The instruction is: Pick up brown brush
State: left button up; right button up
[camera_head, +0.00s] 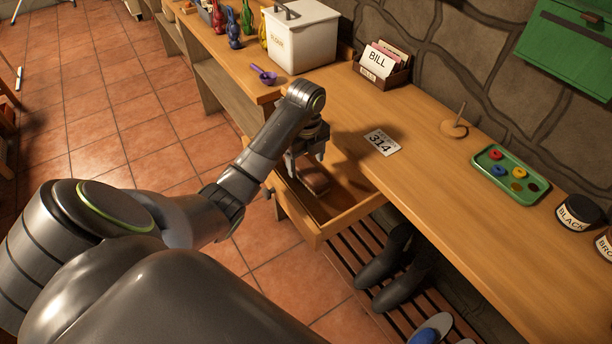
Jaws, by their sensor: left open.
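A brown brush (315,182) lies inside an open wooden drawer (335,226) under the bench top. Only part of it shows; the rest is hidden behind my left gripper. My left gripper (305,165) points down over the drawer, with its fingers apart just above the brush. I cannot tell whether the fingertips touch it. My right gripper does not show.
The wooden bench (440,200) runs along the stone wall. It holds a white box (300,40), a card box (382,70), a 314 card (381,142), a green tray (509,174) and a black jar (578,213). Dark boots (395,275) stand on a slatted rack below.

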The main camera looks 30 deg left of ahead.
aim_at(306, 167)
pick_arm(q)
notch_tip(306, 167, down, 3)
jog(key=shift+r+b, duration=0.15)
jog(key=shift+b, duration=0.15)
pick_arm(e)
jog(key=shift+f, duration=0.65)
pick_arm(q)
jog(key=c, duration=1.1)
jog(key=shift+r, duration=0.15)
